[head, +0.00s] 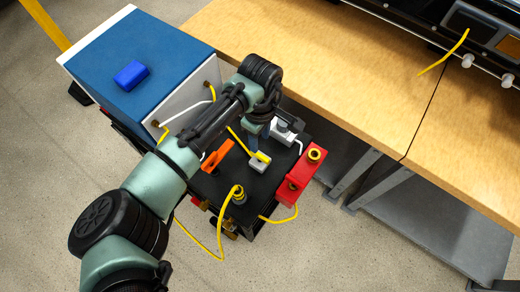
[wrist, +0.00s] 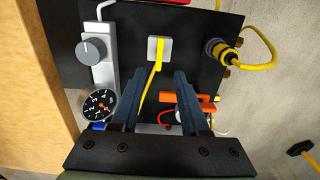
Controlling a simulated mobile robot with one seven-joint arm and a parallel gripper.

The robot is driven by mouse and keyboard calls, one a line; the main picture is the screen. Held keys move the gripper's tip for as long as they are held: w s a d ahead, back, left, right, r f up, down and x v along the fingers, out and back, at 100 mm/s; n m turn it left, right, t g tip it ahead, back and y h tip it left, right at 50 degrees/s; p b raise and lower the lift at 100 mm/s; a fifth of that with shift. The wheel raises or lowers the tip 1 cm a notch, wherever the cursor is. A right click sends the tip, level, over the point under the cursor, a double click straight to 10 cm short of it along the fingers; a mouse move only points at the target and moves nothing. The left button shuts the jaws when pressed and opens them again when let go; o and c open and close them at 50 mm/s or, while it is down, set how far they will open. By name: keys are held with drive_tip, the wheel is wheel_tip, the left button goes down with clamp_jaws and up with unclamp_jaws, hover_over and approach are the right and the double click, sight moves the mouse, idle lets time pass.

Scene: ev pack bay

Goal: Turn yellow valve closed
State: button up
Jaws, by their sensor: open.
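The yellow valve appears to be the long yellow lever (head: 247,146) on a light grey block (head: 258,164), on top of the black unit. In the wrist view the lever (wrist: 152,80) runs from its grey block (wrist: 160,54) down the picture between my fingers. My gripper (head: 258,137) is above the black unit, close to the lever. In the wrist view my gripper (wrist: 157,75) has its two fingers apart, one on each side of the lever, with nothing gripped. I cannot tell whether either finger touches the lever. My arm hides part of the unit in the head view.
An orange handle (wrist: 172,98), a dial gauge (wrist: 98,105), a grey knob (wrist: 93,50) and a yellow-cabled connector (wrist: 222,49) crowd around. A red block (head: 299,177) stands at the unit's right. A blue-topped box (head: 145,50) and wooden bench (head: 330,60) flank it.

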sight(260, 155)
wheel_tip(260, 155, down, 9)
drive_tip(key=shift+f+b, duration=0.1)
drive_tip(key=shift+b, duration=0.4)
clamp_jaws()
